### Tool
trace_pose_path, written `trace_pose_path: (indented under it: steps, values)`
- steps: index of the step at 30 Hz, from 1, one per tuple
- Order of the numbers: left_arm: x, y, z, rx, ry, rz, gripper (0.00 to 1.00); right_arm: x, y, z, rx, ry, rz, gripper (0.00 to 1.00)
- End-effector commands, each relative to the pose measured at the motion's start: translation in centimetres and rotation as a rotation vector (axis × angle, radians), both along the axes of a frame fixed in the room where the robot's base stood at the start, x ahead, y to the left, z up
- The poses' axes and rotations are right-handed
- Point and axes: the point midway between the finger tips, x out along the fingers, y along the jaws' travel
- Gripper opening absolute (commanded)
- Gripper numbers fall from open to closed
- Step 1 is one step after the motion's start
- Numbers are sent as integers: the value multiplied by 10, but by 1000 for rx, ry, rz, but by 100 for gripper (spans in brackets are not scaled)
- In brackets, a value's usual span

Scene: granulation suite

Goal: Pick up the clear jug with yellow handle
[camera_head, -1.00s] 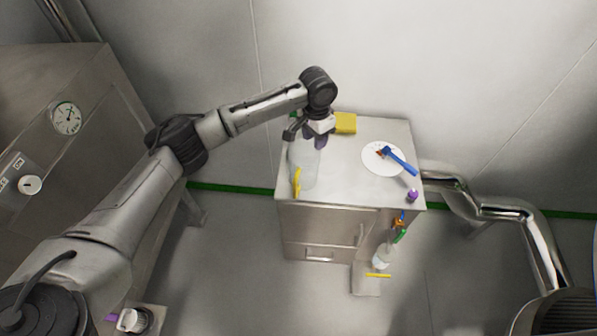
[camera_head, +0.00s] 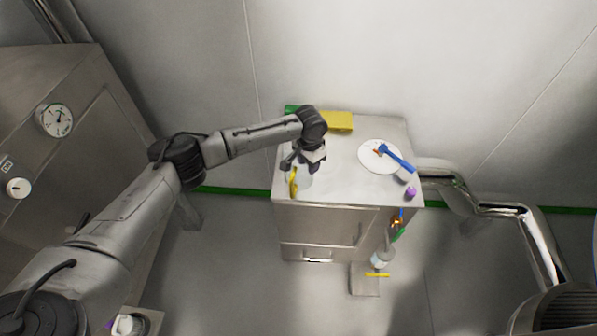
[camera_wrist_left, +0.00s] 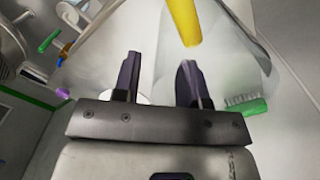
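The clear jug (camera_head: 306,182) stands near the left front corner of the cabinet top, with its yellow handle (camera_head: 294,184) toward the front left. My left gripper (camera_head: 303,166) is over the jug and hides much of it. In the left wrist view, the two dark fingers (camera_wrist_left: 159,78) are open and apart. The yellow handle (camera_wrist_left: 184,20) lies beyond them, slightly right of the gap, and the jug's clear wall (camera_wrist_left: 222,60) shows around it. Whether a finger touches the jug is unclear. My right gripper is not in view.
A yellow block (camera_head: 338,122) and a green brush (camera_wrist_left: 246,106) lie at the back of the cabinet top (camera_head: 340,190). A white plate (camera_head: 372,164) with a blue-handled tool is to the right. A purple object (camera_head: 410,192) sits at the right edge.

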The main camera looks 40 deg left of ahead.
Motion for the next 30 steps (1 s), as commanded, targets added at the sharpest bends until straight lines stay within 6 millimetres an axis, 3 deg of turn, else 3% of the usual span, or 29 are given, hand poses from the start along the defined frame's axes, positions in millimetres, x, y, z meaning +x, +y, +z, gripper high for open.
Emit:
trace_pose_path:
  steps: [4, 13, 25, 30]
  values:
    - [0, -1, -13, 0, 1, 0, 39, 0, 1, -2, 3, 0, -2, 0]
    - [0, -1, -15, -1, 0, 0, 39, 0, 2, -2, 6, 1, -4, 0]
    - [0, -1, -14, -1, 0, 0, 1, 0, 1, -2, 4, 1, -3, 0]
    - [-1, -1, -15, -1, 1, 0, 0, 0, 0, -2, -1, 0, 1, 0]
